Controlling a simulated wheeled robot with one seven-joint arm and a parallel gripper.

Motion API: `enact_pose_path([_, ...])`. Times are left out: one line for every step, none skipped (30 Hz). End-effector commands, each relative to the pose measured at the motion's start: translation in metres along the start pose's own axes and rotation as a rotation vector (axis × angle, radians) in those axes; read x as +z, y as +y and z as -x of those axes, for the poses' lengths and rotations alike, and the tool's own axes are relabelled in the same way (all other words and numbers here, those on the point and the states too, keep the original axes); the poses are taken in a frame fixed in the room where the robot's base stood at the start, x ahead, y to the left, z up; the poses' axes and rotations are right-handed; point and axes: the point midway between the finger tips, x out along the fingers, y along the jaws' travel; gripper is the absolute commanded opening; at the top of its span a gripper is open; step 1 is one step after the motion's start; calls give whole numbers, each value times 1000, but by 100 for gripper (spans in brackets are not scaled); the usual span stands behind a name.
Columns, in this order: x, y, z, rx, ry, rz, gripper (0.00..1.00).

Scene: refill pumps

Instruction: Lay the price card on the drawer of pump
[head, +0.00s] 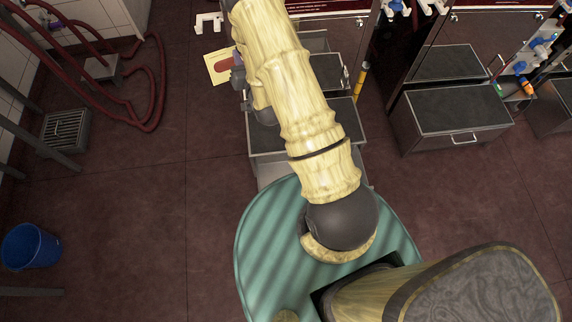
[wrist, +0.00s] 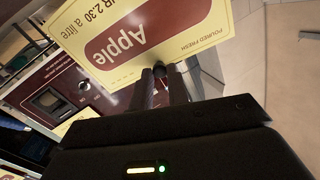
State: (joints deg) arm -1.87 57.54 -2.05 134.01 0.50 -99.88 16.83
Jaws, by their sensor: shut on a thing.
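The price card (head: 216,67) is yellow with a red oval, held out left of my arm. In the wrist view the card (wrist: 120,40) reads "Apple" upside down. My gripper (wrist: 164,78) is shut on the card's edge; in the head view the gripper is mostly hidden by my arm. A drawer with a dark top (head: 352,116) lies partly behind my arm, with the card apart from it to the upper left. Another dark-topped drawer (head: 455,108) with a bar handle stands out to the right.
Red hoses (head: 158,85) and a floor grate (head: 65,130) lie at the left. A blue bucket (head: 31,246) stands at the lower left. A yellow-and-black object (head: 361,80) stands between the pump units. A pump front with a small display (wrist: 48,100) shows beyond the card. The floor at left centre is clear.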

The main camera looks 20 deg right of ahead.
Motion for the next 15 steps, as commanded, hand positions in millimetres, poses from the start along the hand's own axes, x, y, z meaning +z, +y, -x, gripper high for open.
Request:
enact_pose_path([21,6,-2,3,-19,1,0])
enact_pose_path([32,10,-4,6,-34,1,0])
enact_pose_path([47,14,-5,10,-57,1,0])
enact_pose_path([60,19,-6,16,-77,1,0])
enact_pose_path([73,23,-8,22,-99,2,0])
enact_pose_path([91,29,-9,31,-130,2,0])
enact_pose_path([105,33,-10,38,-154,2,0])
enact_pose_path([118,38,-10,47,-180,2,0])
enact_pose_path([136,44,-11,59,-217,2,0])
enact_pose_path([149,48,-11,69,-244,1,0])
enact_pose_path([162,52,-11,80,-273,1,0])
enact_pose_path([179,58,-10,95,-311,-1,0])
enact_pose_path([192,62,-10,107,-341,-2,0])
enact_pose_path([204,66,-10,120,-371,-3,0])
enact_pose_path([221,72,-8,138,-413,-4,0])
